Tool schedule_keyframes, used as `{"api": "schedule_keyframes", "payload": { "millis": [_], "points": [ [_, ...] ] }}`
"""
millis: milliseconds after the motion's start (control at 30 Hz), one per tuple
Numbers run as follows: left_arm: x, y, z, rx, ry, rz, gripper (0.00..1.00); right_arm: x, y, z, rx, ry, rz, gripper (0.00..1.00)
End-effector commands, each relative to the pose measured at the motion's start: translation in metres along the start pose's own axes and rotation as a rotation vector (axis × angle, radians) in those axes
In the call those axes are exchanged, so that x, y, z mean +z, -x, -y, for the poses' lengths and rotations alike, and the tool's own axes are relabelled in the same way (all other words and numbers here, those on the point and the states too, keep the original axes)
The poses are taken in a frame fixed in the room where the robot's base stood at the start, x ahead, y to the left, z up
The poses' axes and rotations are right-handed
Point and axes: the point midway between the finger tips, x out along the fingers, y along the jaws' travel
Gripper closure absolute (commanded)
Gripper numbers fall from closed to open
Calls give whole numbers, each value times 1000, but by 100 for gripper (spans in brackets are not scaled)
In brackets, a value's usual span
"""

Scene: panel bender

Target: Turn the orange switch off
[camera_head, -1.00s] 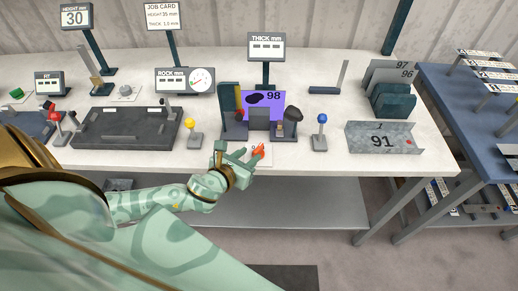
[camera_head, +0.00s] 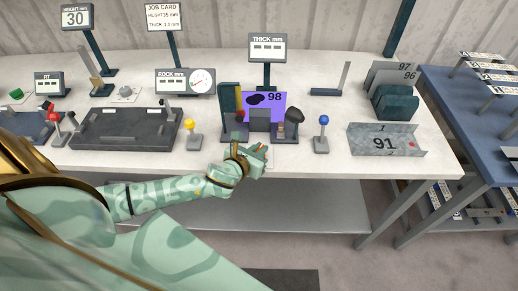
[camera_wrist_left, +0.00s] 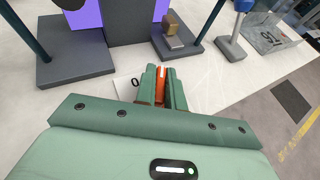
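The orange switch (camera_wrist_left: 161,86) is an upright orange lever at the front edge of the white bench. In the left wrist view it stands between the two green fingers of my left gripper (camera_wrist_left: 161,90) and fills the space between them. A white plate (camera_wrist_left: 128,87) marked "0" lies just left of it. In the head view my left gripper (camera_head: 250,154) covers most of the switch, and only bits of orange show. The gripper is low at the bench edge, in front of the purple panel. My right gripper is not in view.
Behind the gripper stands the bender with a purple panel (camera_head: 277,99) marked 98. A yellow knob (camera_head: 191,126) is to the left and a blue knob (camera_head: 323,120) to the right. A metal part (camera_head: 385,141) marked 91 lies further right. Bare bench lies between blue knob and gripper.

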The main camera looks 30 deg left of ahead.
Motion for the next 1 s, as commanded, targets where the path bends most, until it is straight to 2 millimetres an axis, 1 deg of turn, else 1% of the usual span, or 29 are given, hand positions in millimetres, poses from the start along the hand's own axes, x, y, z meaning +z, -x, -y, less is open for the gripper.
{"api": "schedule_keyframes", "payload": {
  "millis": [167,367,700,1000],
  "points": [
    [1,0,1,16,10,0,100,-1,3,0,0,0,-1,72],
    [3,1,2,91,43,1,100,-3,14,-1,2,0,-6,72],
    [3,1,2,353,152,-1,100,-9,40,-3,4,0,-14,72],
    [1,0,2,599,253,-1,100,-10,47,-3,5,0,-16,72]
  ]
}}
